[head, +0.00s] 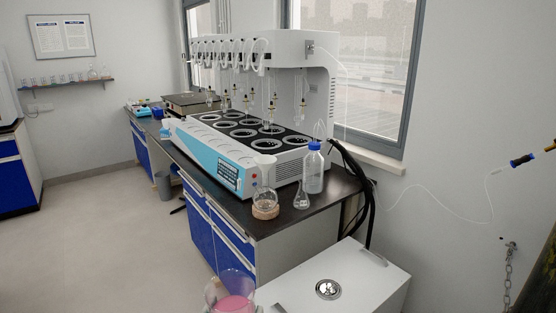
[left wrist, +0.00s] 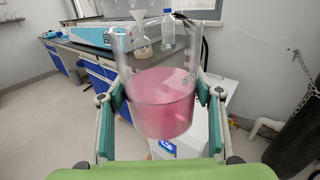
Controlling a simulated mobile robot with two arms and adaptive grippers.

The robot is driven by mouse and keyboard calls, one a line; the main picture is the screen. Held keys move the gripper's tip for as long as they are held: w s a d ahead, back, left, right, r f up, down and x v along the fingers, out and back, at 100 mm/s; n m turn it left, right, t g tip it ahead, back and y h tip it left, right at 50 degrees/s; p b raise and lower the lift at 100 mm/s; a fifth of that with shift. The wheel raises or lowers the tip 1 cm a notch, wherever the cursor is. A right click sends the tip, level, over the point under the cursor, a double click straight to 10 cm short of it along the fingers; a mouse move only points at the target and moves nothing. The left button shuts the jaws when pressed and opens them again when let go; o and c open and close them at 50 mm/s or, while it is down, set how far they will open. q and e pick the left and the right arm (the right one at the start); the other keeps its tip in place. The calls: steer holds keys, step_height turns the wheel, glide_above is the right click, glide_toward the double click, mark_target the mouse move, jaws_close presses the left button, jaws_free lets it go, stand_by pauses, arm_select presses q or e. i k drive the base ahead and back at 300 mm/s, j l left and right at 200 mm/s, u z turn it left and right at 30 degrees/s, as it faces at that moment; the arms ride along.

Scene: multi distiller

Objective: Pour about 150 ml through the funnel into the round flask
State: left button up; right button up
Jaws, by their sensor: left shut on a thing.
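A clear glass beaker (head: 234,297) with pink liquid shows at the bottom edge of the head view, cut off below. In the left wrist view the beaker (left wrist: 160,100) is close and roughly upright, its lower part filled with pink liquid. My left gripper (left wrist: 160,94) is shut on it, one finger on each side. The round flask (head: 264,200) stands on a cork ring (head: 265,212) near the bench's front end, with the white funnel (head: 264,164) in its neck. The beaker is apart from both, nearer to me. The right gripper is not in view.
A small conical flask (head: 302,198) and a blue-capped bottle (head: 313,172) stand right of the round flask. The multi-place distiller (head: 215,170) is behind on the dark bench. A white box unit (head: 350,272) stands in front of the bench. The floor at left is clear.

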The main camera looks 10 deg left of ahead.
mark_target(265, 162)
steer(key=j+z, duration=0.1)
steer(key=z, duration=0.6)
steer(key=j+z, duration=0.2)
steer(key=z, duration=0.15)
steer(key=j+z, duration=0.3)
steer(key=j, duration=0.2)
steer(key=k+j+z, duration=0.1)
steer(key=j+z, duration=0.2)
steer(key=j, duration=0.15)
steer(key=k+j+z, duration=0.1)
steer(key=j+z, duration=0.2)
steer(key=j, duration=0.15)
steer(key=k+j+z, duration=0.1)
steer(key=j, duration=0.25)
steer(key=k+j+z, duration=0.1)
steer(key=j, duration=0.25)
steer(key=k+j, duration=0.2)
steer(key=k+j+z, duration=0.15)
steer(key=j, duration=0.25)
steer(key=k+j, duration=0.2)
steer(key=j, duration=0.2)
steer(key=k+j, duration=0.2)
steer(key=j, duration=0.2)
steer(key=k+j, duration=0.2)
steer(key=j, duration=0.2)
steer(key=k+j, duration=0.2)
steer(key=j, duration=0.2)
